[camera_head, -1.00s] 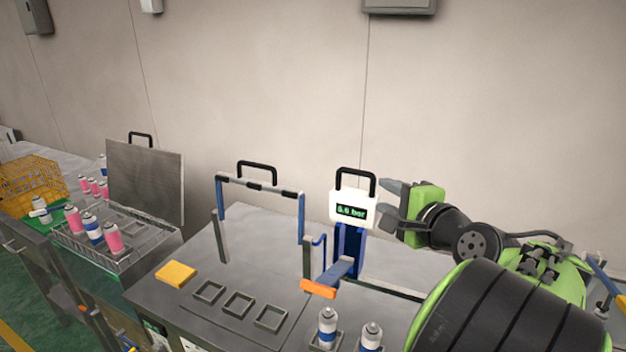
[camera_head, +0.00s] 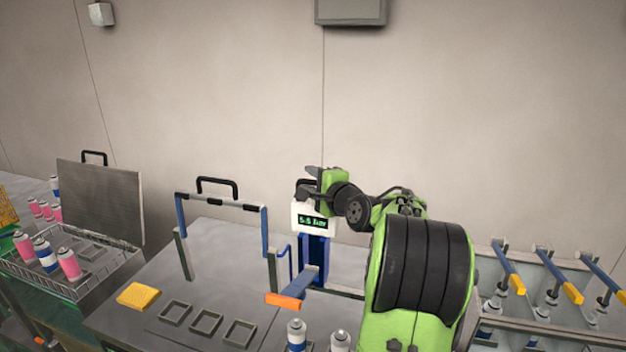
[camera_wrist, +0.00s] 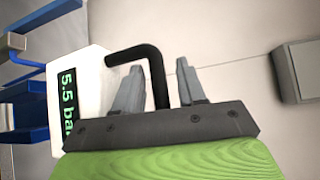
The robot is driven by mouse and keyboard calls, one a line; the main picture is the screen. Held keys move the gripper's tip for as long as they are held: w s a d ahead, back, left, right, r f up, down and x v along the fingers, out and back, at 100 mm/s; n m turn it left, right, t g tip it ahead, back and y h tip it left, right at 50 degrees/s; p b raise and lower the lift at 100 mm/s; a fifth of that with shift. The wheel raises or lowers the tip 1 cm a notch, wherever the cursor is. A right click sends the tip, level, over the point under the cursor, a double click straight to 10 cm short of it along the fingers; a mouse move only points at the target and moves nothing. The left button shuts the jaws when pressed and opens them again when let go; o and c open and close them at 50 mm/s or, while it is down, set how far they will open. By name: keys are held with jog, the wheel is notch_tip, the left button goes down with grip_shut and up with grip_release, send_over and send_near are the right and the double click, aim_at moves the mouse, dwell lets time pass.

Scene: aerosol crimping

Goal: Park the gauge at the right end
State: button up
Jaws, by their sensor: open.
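The gauge is a white box (camera_head: 314,216) with a green "5.5 bar" display and a black loop handle. It stands at the top of a blue post (camera_head: 314,258) on the grey bench. In the wrist view the gauge (camera_wrist: 78,98) lies at the left, with its handle (camera_wrist: 158,85) reaching between my fingers. My gripper (camera_head: 309,181) is open at the handle, coming from the right; in the wrist view its two fingers (camera_wrist: 160,70) are on either side of one handle bar. Whether they touch it I cannot tell. My gripper hides part of the handle in the head view.
A hinged blue-grey frame (camera_head: 220,202) stands left of the gauge. A blue lever with an orange grip (camera_head: 283,301) is in front. Spray cans (camera_head: 296,335) stand at the front edge. Several yellow-tipped blue levers (camera_head: 515,283) are at the right. A yellow block (camera_head: 138,296) lies left.

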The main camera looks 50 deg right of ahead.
jog(key=shift+c, duration=0.4)
grip_shut()
jog(key=shift+s, duration=0.1)
